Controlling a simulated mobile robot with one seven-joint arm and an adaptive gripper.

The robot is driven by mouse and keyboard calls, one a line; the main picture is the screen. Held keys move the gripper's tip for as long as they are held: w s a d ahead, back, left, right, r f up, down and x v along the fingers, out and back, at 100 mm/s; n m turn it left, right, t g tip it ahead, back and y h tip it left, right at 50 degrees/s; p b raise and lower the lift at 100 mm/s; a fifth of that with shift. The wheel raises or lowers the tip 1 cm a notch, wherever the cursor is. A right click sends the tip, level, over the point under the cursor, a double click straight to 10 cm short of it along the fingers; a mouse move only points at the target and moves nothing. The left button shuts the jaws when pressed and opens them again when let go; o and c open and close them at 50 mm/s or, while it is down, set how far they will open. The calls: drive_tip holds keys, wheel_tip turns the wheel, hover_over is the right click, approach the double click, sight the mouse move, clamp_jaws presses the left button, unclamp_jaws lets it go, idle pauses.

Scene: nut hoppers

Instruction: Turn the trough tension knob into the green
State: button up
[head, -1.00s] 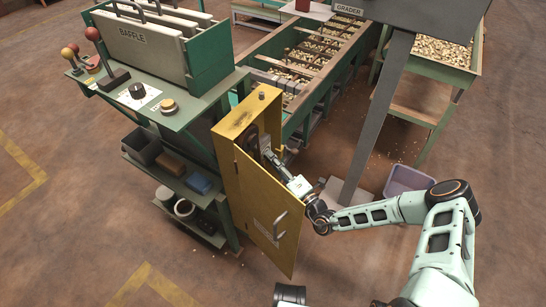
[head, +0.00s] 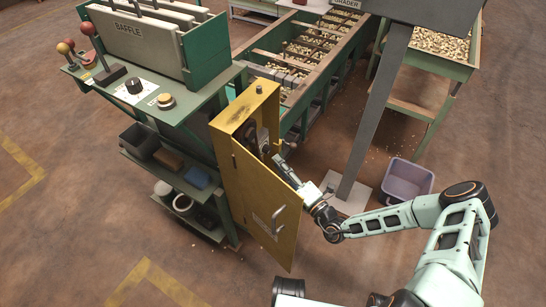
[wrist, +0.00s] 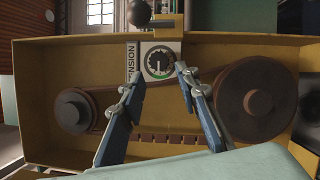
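The tension knob (wrist: 158,63) is a small dark round knob on a pale dial plate with some green, beside a vertical TENSION label (wrist: 131,62) in the wrist view. Where its pointer stands against the green is too small to tell. It sits inside the yellow cabinet (head: 240,112), whose door (head: 266,200) stands open. My gripper (wrist: 156,80) is open and empty, with one blue-grey finger to each side just below the knob in the picture, apart from it. In the head view my gripper (head: 281,162) is at the cabinet's opening, and the knob cannot be made out.
Inside the cabinet, a belt runs between a small pulley (wrist: 75,110) and a larger pulley (wrist: 254,101). A dark ball handle (wrist: 139,12) is above the dial. The open door is close beside my arm. A lilac bin (head: 407,182) stands on the floor to the right.

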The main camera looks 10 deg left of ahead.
drive_tip(key=v, duration=0.6)
drive_tip(key=shift+s+d, duration=0.3)
